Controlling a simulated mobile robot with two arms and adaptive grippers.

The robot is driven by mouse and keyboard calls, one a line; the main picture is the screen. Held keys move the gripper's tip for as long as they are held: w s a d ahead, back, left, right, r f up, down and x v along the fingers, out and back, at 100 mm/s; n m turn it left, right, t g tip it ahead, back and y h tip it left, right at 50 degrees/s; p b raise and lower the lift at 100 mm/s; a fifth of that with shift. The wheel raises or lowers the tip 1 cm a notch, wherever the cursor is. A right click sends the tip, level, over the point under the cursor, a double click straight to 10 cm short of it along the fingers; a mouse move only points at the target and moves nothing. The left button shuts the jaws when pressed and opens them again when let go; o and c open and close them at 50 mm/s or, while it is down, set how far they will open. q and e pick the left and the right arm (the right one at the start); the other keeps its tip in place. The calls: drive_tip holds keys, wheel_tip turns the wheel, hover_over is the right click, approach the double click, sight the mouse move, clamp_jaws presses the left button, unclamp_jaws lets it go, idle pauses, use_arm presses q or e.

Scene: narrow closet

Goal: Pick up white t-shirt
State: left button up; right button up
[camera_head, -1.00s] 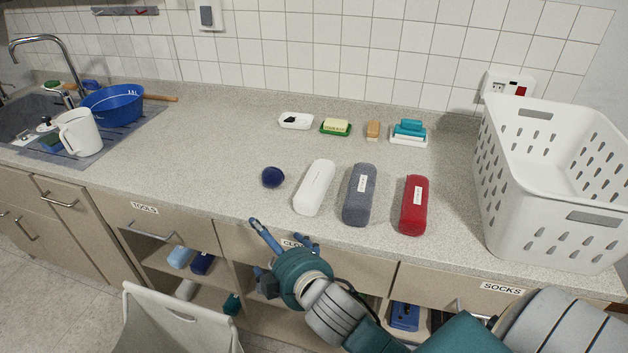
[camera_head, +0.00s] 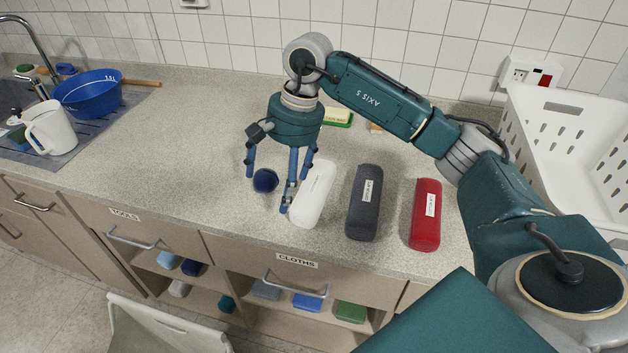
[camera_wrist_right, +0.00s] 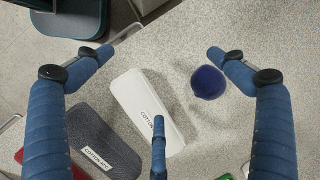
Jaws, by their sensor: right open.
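The white t-shirt is a rolled white bundle (camera_head: 318,190) lying on the counter, left of a dark grey roll. It shows in the right wrist view (camera_wrist_right: 140,98) with a printed label. My right gripper (camera_head: 277,188) has three blue fingers pointing down, spread open and empty. It hangs over the counter at the left side of the white roll, between it and a dark blue ball (camera_head: 265,181). In the right wrist view the open fingers (camera_wrist_right: 159,75) straddle the white roll and the ball; the lower finger overlaps the roll's edge. Contact cannot be told. My left gripper is out of view.
A grey roll (camera_head: 364,205) and a red roll (camera_head: 426,222) lie to the right. A white perforated basket (camera_head: 572,120) stands far right. A blue basin (camera_head: 92,97) and white jug (camera_head: 50,127) are at the left sink. Counter left of the ball is clear.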

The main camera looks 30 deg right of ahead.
sight(320, 185)
drive_tip(key=d+h, duration=0.1)
drive_tip(key=d, duration=0.2)
drive_tip(key=d+r+h, duration=0.1)
drive_tip(key=d, duration=0.2)
drive_tip(key=d+r+h, duration=0.1)
drive_tip(key=d, duration=0.2)
drive_tip(key=shift+s+d+g, duration=0.1)
drive_tip(key=shift+s+g, duration=0.2)
drive_tip(key=shift+s, duration=0.05)
wheel_tip(320, 185, down, 4)
drive_tip(key=shift+r+p, duration=0.1)
drive_tip(key=shift+p, duration=0.4)
drive_tip(key=shift+d+f, duration=0.1)
drive_tip(key=shift+f, duration=0.5)
drive_tip(key=shift+s+f+p, duration=0.1)
drive_tip(key=shift+f+p, duration=0.3)
drive_tip(key=shift+p, duration=0.05)
drive_tip(key=f, duration=0.1)
drive_tip(key=f+p, duration=0.1)
drive_tip(key=f, duration=0.1)
drive_tip(key=shift+d+f, duration=0.2)
drive_tip(key=shift+f, duration=0.1)
drive_tip(key=shift+f+p, duration=0.3)
drive_tip(key=shift+f, duration=0.1)
drive_tip(key=shift+c, duration=0.3)
drive_tip(key=c, duration=1.3)
